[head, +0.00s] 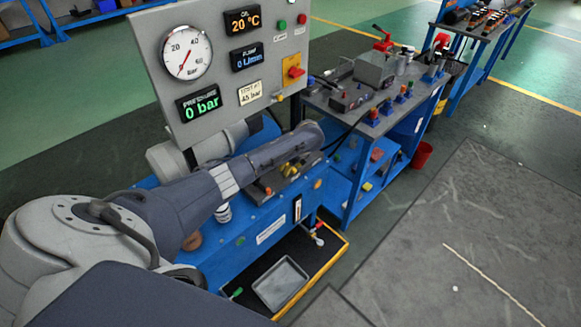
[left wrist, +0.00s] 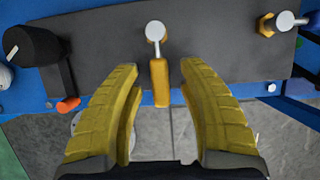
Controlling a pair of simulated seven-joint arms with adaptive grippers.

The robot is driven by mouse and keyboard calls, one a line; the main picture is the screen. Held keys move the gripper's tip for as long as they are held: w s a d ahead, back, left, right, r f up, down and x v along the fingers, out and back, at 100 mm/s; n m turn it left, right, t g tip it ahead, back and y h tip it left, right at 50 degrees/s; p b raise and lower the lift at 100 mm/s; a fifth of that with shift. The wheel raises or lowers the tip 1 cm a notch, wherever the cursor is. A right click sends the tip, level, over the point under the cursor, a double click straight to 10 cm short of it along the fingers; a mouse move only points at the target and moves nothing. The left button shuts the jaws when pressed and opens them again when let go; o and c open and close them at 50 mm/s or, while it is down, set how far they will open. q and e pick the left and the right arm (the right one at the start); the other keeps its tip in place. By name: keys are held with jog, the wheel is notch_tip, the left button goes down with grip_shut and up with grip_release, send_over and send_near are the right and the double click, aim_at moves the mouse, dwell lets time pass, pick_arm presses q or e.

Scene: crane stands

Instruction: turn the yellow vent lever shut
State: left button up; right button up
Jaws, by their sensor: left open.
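The yellow lever (left wrist: 159,82) shows in the left wrist view as a short bar below a round silver post (left wrist: 155,31) on a dark plate. It points toward my left gripper (left wrist: 159,66), whose yellow fingers are open, one on each side of the lever's end. I see gaps on both sides and cannot tell if the fingers touch it. In the head view my left arm reaches over the blue bench (head: 262,215). Small yellow parts (head: 289,169) show below the arm's end; I cannot tell whether they are lever or fingers. My right gripper is out of view.
A grey panel (head: 160,45) with a dial gauge (head: 186,54) and a display (head: 199,103) reading 0 bar stands behind my arm. A brass fitting (left wrist: 265,25) is right of the lever; a black knob (left wrist: 32,45) is left. A tray (head: 280,284) lies low in front.

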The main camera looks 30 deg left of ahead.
pick_arm(q)
grip_shut()
dwell(0.4)
